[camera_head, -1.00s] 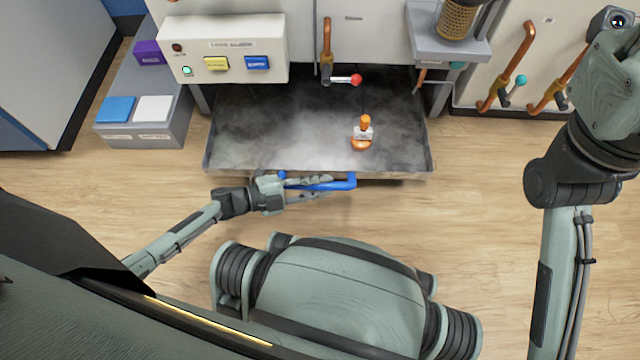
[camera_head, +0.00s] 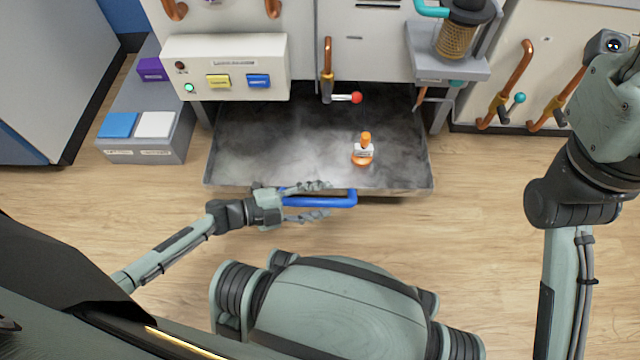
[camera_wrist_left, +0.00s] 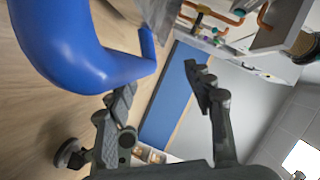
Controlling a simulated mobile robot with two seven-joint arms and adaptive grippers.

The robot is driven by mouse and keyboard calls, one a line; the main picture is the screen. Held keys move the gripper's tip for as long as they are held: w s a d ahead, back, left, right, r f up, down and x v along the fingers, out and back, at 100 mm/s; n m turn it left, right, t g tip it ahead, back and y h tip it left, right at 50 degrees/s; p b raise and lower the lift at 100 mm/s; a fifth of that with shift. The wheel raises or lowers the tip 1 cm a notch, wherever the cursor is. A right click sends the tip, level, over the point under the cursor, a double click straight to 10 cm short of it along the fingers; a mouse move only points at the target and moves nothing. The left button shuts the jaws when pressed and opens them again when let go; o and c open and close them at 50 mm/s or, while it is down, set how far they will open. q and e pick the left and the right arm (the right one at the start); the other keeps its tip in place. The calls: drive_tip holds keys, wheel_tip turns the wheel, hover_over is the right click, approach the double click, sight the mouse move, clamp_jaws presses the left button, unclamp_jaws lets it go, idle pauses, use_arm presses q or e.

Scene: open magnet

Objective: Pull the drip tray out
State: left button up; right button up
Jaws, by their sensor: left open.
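The drip tray (camera_head: 250,174) is a wide, shallow grey metal tray standing out from under the machine, with pale mist over it. A blue bar handle (camera_head: 325,201) is on its front edge; the handle also shows large in the left wrist view (camera_wrist_left: 75,50). My left gripper (camera_head: 328,199) is open, with one finger on the tray side of the handle and one on the near side in the head view. In the wrist view the handle passes beside the left finger; contact is unclear. My right arm is at the right, its gripper not visible.
An orange-and-white object (camera_head: 363,152) stands in the tray. A red-knobbed lever (camera_head: 345,98) and a button panel (camera_head: 225,68) are above it. A grey box with blue and white pads (camera_head: 145,148) is at the left.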

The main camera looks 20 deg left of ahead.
use_arm(q)
drive_tip(key=r, duration=0.7)
drive_tip(key=shift+w+r, duration=0.15)
drive_tip(key=shift+w, duration=0.2)
